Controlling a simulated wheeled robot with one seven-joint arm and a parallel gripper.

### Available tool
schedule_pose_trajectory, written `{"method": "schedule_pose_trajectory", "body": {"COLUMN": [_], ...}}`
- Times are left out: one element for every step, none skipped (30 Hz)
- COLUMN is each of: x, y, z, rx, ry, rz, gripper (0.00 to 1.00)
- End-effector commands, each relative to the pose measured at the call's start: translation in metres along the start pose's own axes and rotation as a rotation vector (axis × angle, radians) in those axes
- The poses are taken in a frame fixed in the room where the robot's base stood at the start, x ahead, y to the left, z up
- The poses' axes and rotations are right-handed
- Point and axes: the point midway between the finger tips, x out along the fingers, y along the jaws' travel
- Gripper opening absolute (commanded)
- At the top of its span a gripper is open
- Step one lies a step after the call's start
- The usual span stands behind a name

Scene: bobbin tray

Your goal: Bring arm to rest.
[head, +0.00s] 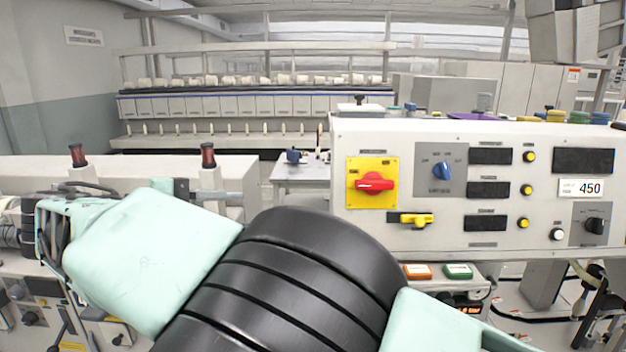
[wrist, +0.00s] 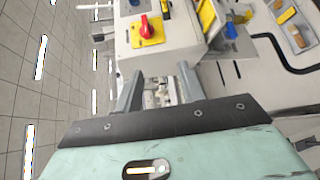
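My gripper (wrist: 160,88) shows in the wrist view as two grey fingers set apart, with nothing between them. Behind the gap I see small pale machine parts, too small to make out. My pale green and black arm (head: 290,270) crosses the lower left and middle of the head view, in front of the machines. I cannot clearly make out the fingers in the head view. The control panel (head: 465,180) stands beyond the arm; its red switch (head: 375,184) on a yellow plate also shows beyond the fingers in the wrist view (wrist: 146,27).
A low white machine (head: 125,170) with two dark red-topped posts stands at the left. Coloured spools (head: 555,116) sit along the panel's top. An orange and a green box (head: 458,271) are below it. A bobbin rack (head: 250,104) fills the back.

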Motion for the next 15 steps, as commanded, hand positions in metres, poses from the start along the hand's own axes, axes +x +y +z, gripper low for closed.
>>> {"method": "schedule_pose_trajectory", "body": {"x": [0.006,0.01,0.017,0.022,0.027,0.034,0.041,0.047,0.056,0.063,0.069,0.079,0.085,0.093,0.102], "y": [-0.001,-0.001,-0.001,-0.002,-0.002,-0.003,-0.004,-0.005,-0.007,-0.009,-0.011,-0.014,-0.017,-0.02,-0.024], "z": [-0.001,-0.001,-0.002,-0.002,-0.003,-0.003,-0.003,-0.003,-0.003,-0.002,-0.001,0.001,0.003,0.005,0.01], "rx": [-0.014,-0.022,-0.034,-0.043,-0.052,-0.065,-0.076,-0.087,-0.102,-0.113,-0.125,-0.14,-0.151,-0.162,-0.178], "ry": [0.001,0.002,0.002,0.002,0.004,0.004,0.005,0.008,0.011,0.013,0.017,0.022,0.027,0.031,0.04], "rz": [-0.021,-0.034,-0.055,-0.07,-0.087,-0.113,-0.134,-0.157,-0.19,-0.217,-0.246,-0.286,-0.318,-0.353,-0.404], "gripper": [0.4,0.4,0.4,0.4,0.4,0.4,0.4,0.4,0.4,0.4,0.4,0.4,0.4,0.4,0.4]}}
